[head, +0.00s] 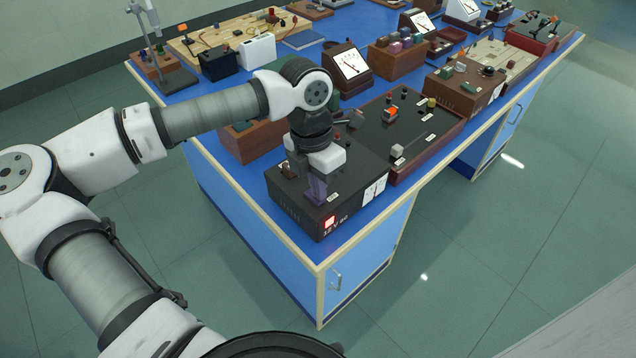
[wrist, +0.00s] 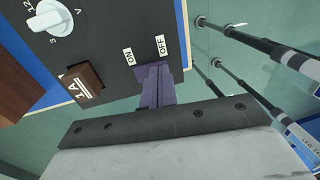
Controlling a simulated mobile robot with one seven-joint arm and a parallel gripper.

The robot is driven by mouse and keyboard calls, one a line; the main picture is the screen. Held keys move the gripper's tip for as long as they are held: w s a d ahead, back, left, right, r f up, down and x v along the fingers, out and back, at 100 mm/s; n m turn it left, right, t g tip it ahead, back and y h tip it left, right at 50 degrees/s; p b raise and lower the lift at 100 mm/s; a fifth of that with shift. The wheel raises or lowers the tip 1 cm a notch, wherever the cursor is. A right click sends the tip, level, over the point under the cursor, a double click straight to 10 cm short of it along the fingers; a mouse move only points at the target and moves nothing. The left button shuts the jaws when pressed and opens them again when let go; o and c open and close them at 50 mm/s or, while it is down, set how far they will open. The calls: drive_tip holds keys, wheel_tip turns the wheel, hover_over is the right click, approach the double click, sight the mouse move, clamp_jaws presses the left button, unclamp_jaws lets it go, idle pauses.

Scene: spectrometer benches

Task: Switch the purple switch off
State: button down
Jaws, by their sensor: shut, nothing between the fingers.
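The purple switch (wrist: 178,54) is on the top panel of a black power supply box (head: 346,190), beside the ON and OFF labels in the wrist view. My gripper (wrist: 156,74) is shut and empty, with its fingertips right at the switch. In the head view my gripper (head: 317,180) points down onto the front left part of the box top. The fingers cover much of the switch, so its tilt and whether they touch it cannot be told. A red light (head: 329,221) glows on the box front.
A brown switch marked 1A (wrist: 82,84) and a white knob (wrist: 50,18) share the panel. A black panel with a wooden rim (head: 411,134) stands close to the right. Other instruments crowd the blue bench (head: 222,166) behind. The bench's front corner is near and bare.

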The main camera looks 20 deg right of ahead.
sight(307, 190)
drive_tip(key=shift+f+b, duration=0.5)
drive_tip(key=shift+b, duration=0.1)
drive_tip(key=shift+s+r, duration=0.15)
drive_tip(key=shift+r, duration=0.15)
drive_tip(key=shift+w+a, duration=0.3)
drive_tip(key=shift+w, duration=0.55)
drive_tip(key=shift+r, duration=0.1)
wheel_tip(307, 190, up, 14)
drive_tip(key=w, duration=0.1)
drive_tip(key=shift+w+a, duration=0.3)
drive_tip(key=shift+w, duration=0.1)
